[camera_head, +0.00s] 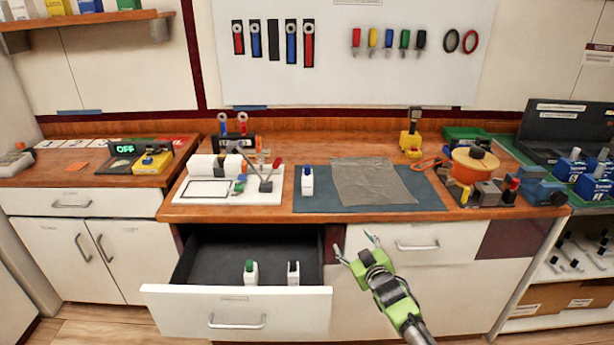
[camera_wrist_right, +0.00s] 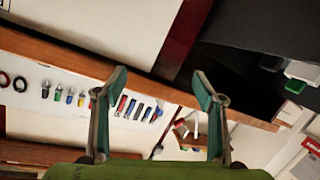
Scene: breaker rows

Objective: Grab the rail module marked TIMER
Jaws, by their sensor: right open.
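Small white modules show in the head view, and I cannot read a TIMER marking on any. One with a green top (camera_head: 250,272) and one with a dark top (camera_head: 293,273) stand in the open drawer (camera_head: 220,308). One with a blue top (camera_head: 307,182) stands on the blue-grey mat (camera_head: 312,204). My right gripper (camera_head: 355,246) is open and empty, in front of the counter to the right of the drawer. In the right wrist view its fingers (camera_wrist_right: 161,86) are spread with nothing between them. My left gripper is out of view.
The drawer sticks out below the counter (camera_head: 462,206). A white board with tools (camera_head: 266,190) and a grey cloth (camera_head: 372,180) lie on top. The drawer floor is mostly bare.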

